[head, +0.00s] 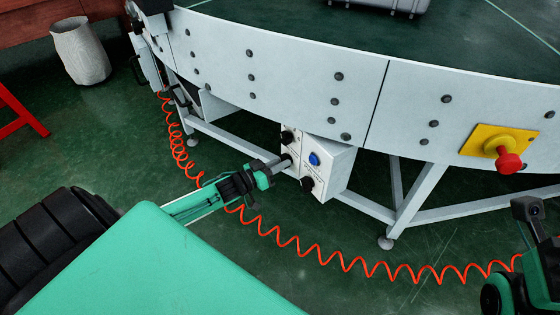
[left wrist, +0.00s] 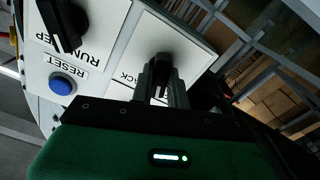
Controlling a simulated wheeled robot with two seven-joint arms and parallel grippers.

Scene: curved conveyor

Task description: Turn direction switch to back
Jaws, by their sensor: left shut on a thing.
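The white control box (head: 328,168) hangs under the conveyor's edge, with black knobs and a blue button on its face. In the left wrist view, the direction switch (left wrist: 163,62) is a black knob beside a label of which only "ACK" shows. My left gripper (head: 284,162) reaches the box, and its fingers (left wrist: 162,86) are shut on this knob. The fingers hide part of the knob and its label. My right arm's end shows at the right edge of the head view; its fingers cannot be made out.
A run/step knob (left wrist: 62,24) and the blue reset button (left wrist: 62,84) sit close beside the held knob. A red emergency button (head: 508,160) is on the conveyor side (head: 300,85). A coiled orange cable (head: 340,262) hangs below; a white bin (head: 80,50) stands far left.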

